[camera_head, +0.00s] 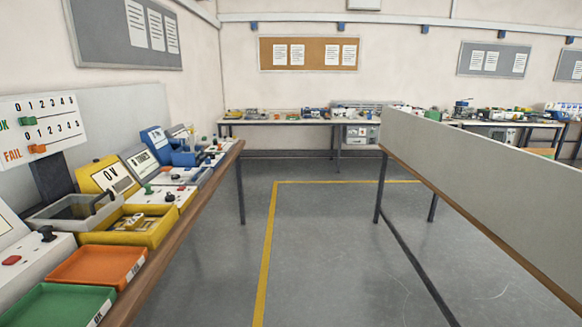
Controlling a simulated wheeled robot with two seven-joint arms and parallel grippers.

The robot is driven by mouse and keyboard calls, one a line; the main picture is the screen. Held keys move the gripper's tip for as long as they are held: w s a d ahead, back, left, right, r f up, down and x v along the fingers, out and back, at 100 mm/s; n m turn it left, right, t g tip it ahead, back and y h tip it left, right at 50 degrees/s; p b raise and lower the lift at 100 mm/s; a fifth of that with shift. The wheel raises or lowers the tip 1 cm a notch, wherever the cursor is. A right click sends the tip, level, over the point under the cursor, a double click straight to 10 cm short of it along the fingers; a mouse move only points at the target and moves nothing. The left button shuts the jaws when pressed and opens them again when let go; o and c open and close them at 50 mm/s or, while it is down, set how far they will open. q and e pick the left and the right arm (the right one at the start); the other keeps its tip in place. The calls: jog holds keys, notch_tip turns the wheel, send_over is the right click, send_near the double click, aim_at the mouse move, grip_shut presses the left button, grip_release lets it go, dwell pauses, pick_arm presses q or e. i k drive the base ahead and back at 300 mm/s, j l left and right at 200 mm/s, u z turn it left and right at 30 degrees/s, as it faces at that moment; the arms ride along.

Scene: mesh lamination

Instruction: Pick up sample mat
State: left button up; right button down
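I cannot make out a sample mat in the head view. Neither of my grippers shows. On the bench at the left are a green tray (58,306) and an orange tray (97,266), both looking empty. A yellow tray (150,232) behind them holds some small parts. A grey open bin (62,222) stands beside the yellow tray.
The left bench (150,285) carries several instruments, including a yellow meter (108,177) and a blue one (158,140). A grey partition (480,180) edges a table at the right. A far bench (290,121) lines the back wall. The grey floor (330,250) between is clear.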

aim_at(137, 224)
jog(key=u, duration=1.45)
jog(key=j+z, duration=0.4)
jog(key=j, duration=0.2)
jog(key=i, duration=0.05)
